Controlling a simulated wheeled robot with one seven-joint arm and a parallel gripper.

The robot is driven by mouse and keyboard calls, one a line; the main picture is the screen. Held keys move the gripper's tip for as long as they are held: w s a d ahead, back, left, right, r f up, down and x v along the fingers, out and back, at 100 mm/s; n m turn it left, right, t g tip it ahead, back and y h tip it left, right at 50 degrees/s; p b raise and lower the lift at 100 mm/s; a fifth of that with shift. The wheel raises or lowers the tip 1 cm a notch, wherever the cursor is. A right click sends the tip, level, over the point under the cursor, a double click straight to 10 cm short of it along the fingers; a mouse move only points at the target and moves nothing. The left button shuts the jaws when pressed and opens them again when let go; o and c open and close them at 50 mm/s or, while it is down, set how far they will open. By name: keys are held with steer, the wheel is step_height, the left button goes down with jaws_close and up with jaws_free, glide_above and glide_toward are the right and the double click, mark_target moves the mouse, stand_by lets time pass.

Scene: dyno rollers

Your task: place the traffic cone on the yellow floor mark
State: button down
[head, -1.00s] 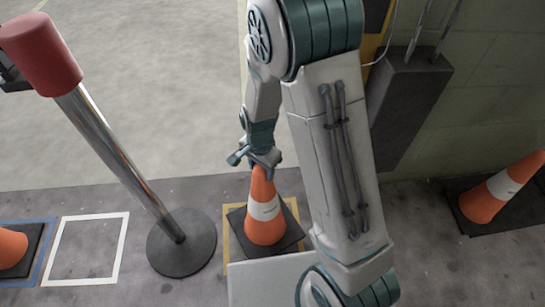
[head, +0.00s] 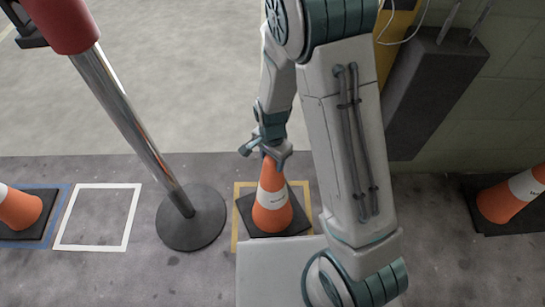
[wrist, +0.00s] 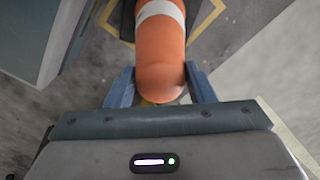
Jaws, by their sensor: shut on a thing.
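The orange traffic cone (head: 272,205) with a white band and dark square base stands upright in the head view. My gripper (head: 272,160) is shut on the cone's top. In the wrist view the cone (wrist: 160,50) runs up between the two fingers of my gripper (wrist: 160,88). Part of the yellow mark (wrist: 212,15) shows beside the cone there. The mark's near edge is hidden in the head view, and I cannot tell whether the base touches the floor.
A post with a red top (head: 135,125) and round dark base stands left of the cone. An empty white floor outline (head: 129,220) lies further left. Another cone (head: 18,208) sits in a blue outline (head: 62,200) at far left. A third cone (head: 508,196) stands at right by the wall.

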steer(key=c, duration=0.6)
jaws_free()
steer(key=shift+c, duration=0.2)
step_height(320, 180, up, 12)
steer(key=p, duration=0.5)
steer(key=s+d+r+n+t, duration=0.1)
steer(key=s+d+r+n, duration=0.8)
steer(key=s+d+r, duration=0.3)
step_height(320, 180, up, 3)
steer(key=shift+s+f+n, duration=0.2)
steer(key=shift+n, duration=0.1)
